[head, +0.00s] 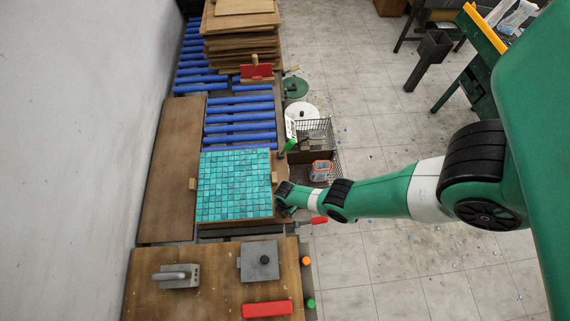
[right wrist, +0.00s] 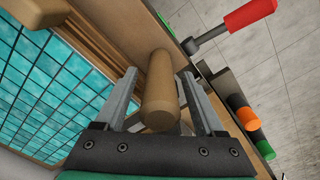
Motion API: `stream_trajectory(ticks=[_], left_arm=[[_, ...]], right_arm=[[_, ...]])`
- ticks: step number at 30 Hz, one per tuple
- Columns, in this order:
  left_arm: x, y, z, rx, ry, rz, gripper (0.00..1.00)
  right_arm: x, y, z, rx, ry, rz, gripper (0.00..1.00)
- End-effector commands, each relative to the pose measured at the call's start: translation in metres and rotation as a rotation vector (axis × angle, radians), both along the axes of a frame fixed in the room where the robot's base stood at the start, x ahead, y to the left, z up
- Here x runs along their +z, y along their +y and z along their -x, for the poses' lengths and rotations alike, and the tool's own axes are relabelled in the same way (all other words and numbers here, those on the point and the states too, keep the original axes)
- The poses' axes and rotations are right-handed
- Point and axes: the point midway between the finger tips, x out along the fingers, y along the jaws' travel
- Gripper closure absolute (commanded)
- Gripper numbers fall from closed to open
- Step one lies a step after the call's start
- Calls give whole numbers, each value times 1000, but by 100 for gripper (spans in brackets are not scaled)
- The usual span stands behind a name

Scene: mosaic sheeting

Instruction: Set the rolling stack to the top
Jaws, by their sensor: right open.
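A wooden board (head: 232,223) bearing a sheet of teal mosaic tiles (head: 234,185) lies at the near end of the blue rollers (head: 240,127). A wooden block (head: 192,184) sits on its left edge, another (head: 274,178) on its right. A stack of wooden boards (head: 243,44) stands on the rollers at the far end. My right gripper (head: 281,200) is at the board's right edge. In the right wrist view its open fingers (right wrist: 158,80) stand on either side of a rounded wooden peg (right wrist: 160,92); contact is unclear. My left gripper is out of view.
A red piece with a wooden knob (head: 257,71) stands before the stack. A red-handled lever (head: 319,220) is beside my right gripper. A wire basket (head: 322,137) hangs right of the rollers. The near bench (head: 215,285) holds a trowel (head: 175,276) and a grey block (head: 260,261).

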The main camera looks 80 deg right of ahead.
Motion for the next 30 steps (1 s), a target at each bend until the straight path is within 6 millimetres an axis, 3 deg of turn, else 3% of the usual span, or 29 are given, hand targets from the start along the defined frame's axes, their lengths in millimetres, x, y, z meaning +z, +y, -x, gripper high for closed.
stream_trajectory(ticks=[4,15,16,30], left_arm=[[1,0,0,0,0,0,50],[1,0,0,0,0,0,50],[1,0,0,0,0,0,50],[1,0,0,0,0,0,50]], right_arm=[[1,0,0,0,0,0,31],[1,0,0,0,0,0,97],[1,0,0,0,0,0,100],[1,0,0,0,0,0,100]])
